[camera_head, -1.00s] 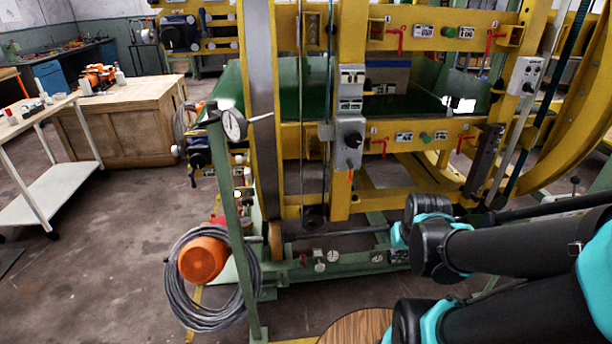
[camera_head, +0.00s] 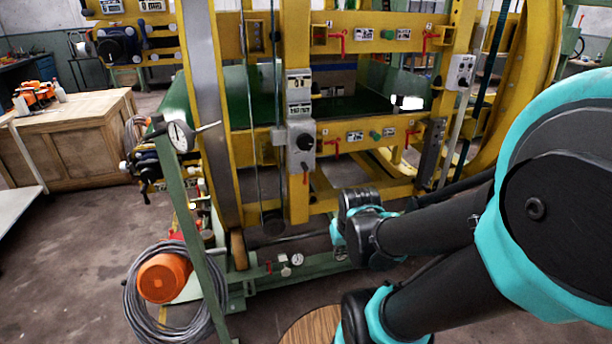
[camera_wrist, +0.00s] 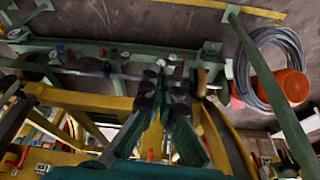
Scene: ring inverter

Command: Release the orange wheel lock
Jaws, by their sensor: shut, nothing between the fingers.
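A brown-orange block (camera_head: 238,250) stands at the foot of the big ring, on the green base rail. It also shows in the wrist view (camera_wrist: 201,82). It may be the orange wheel lock, but I cannot tell for sure. My gripper (camera_wrist: 165,73) is shut and empty in the wrist view, its tips just left of the block in the picture. I cannot tell whether they touch the rail behind. In the head view the fingers are not clear behind my wrist.
The yellow ring frame (camera_head: 297,215) fills the middle. A green post with a dial gauge (camera_head: 180,136) stands left of the ring. A grey hose coil (camera_head: 130,297) hangs around an orange drum (camera_head: 163,277). A wooden cabinet (camera_head: 80,150) stands at left. Floor between is open.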

